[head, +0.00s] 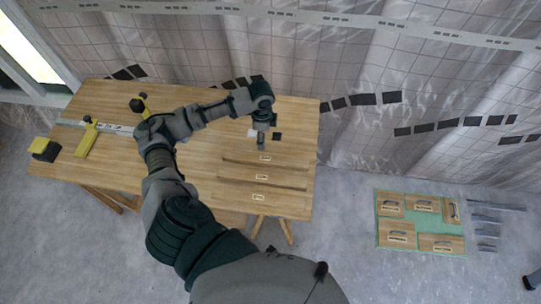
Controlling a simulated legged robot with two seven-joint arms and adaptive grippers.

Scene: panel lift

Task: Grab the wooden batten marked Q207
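Three thin wooden battens lie flat on the right part of the wooden table (215,110), one in front of another: a far batten (235,159), a middle batten (285,183) and a near batten (285,207). Each has a small pale label near its middle, too small to read, so I cannot tell which is Q207. My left gripper (262,147) points down just behind the far batten's label. Its fingers are too small to tell whether they are open, and contact is unclear. My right gripper is not recognisable in view.
A metal rail (110,127) with yellow fittings lies at the table's left, beside a yellow and black block (44,148). On the floor at right, labelled wooden panels lie on a green mat (408,243), beside several metal strips (497,206). A draped sheet (430,80) hangs behind.

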